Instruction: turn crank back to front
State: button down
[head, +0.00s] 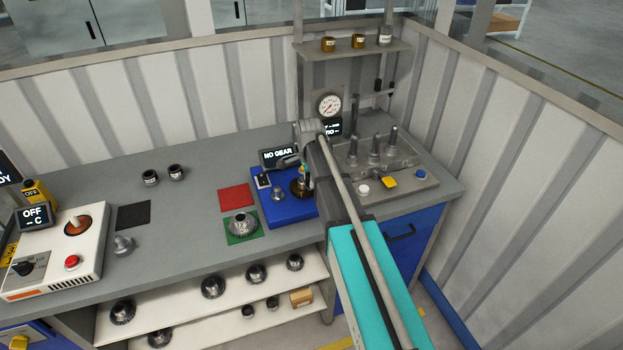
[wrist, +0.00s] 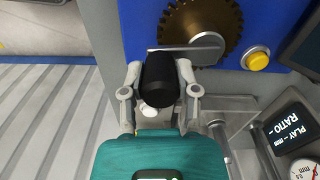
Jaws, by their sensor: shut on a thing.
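In the wrist view, a black cylindrical crank handle (wrist: 160,80) stands between the two fingers of my gripper (wrist: 159,72). The fingers are shut on it, one on each side. A grey crank arm (wrist: 208,47) runs right from behind the handle, across a brown toothed gear (wrist: 205,18) on a blue housing (wrist: 275,25). In the head view, my arm covers most of the crank and my fingers. The blue drive unit (head: 285,208) shows left of my arm, with a "NO GEAR" display (head: 279,156) behind it.
A yellow button (wrist: 257,61) and a "PLAY / RATIO" display (wrist: 298,125) are right of the gear in the wrist view. In the head view, a pegged metal fixture (head: 385,150) stands right of my arm. A green mat (head: 236,237) and red mat (head: 234,195) lie left.

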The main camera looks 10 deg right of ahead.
jog(key=shift+a, duration=0.1)
dwell(0.4)
jog(key=shift+c, duration=1.8)
grip_release()
